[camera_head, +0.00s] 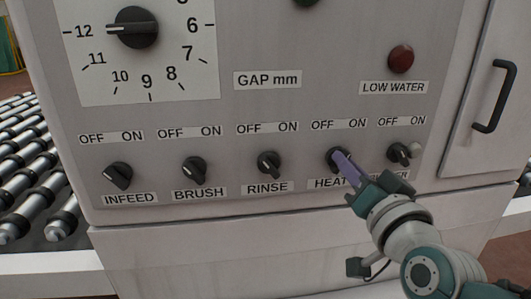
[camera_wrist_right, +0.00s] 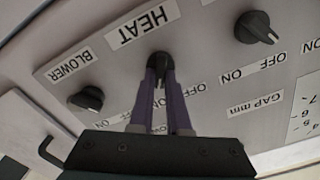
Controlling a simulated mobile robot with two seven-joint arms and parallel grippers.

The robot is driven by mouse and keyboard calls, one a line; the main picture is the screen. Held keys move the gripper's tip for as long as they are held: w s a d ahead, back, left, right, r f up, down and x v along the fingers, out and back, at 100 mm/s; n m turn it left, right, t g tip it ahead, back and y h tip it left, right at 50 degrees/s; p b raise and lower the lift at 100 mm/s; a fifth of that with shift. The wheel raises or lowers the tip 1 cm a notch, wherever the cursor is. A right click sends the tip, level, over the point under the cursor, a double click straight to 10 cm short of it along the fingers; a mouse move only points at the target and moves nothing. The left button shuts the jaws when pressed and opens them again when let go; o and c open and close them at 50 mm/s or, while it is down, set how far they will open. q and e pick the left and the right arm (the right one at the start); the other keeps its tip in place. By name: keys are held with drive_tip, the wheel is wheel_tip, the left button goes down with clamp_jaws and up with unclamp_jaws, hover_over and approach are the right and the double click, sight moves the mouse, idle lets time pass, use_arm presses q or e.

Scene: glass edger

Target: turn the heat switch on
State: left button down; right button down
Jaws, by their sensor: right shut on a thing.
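The heat switch (camera_head: 336,157) is a black rotary knob on the grey panel, below an OFF / ON label and above the partly covered HEAT label. My right gripper (camera_head: 345,163) reaches it from the lower right, with purple fingers shut on the knob. In the right wrist view the two fingers (camera_wrist_right: 160,80) lie on either side of the heat knob (camera_wrist_right: 159,62), below the HEAT label (camera_wrist_right: 143,25). The fingers partly hide the knob, so I cannot tell which way its pointer faces. My left gripper is not in view.
The blower knob (camera_head: 399,153) is close on the right, partly near my gripper. The rinse (camera_head: 268,163), brush (camera_head: 194,169) and infeed (camera_head: 118,175) knobs are on the left. A dark red low-water lamp (camera_head: 401,58) is above. A door handle (camera_head: 496,96) sticks out at right.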

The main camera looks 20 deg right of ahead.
drive_tip(key=shift+m, duration=0.6)
drive_tip(key=c, duration=0.9)
unclamp_jaws()
drive_tip(key=v, duration=1)
drive_tip(key=shift+d, duration=0.1)
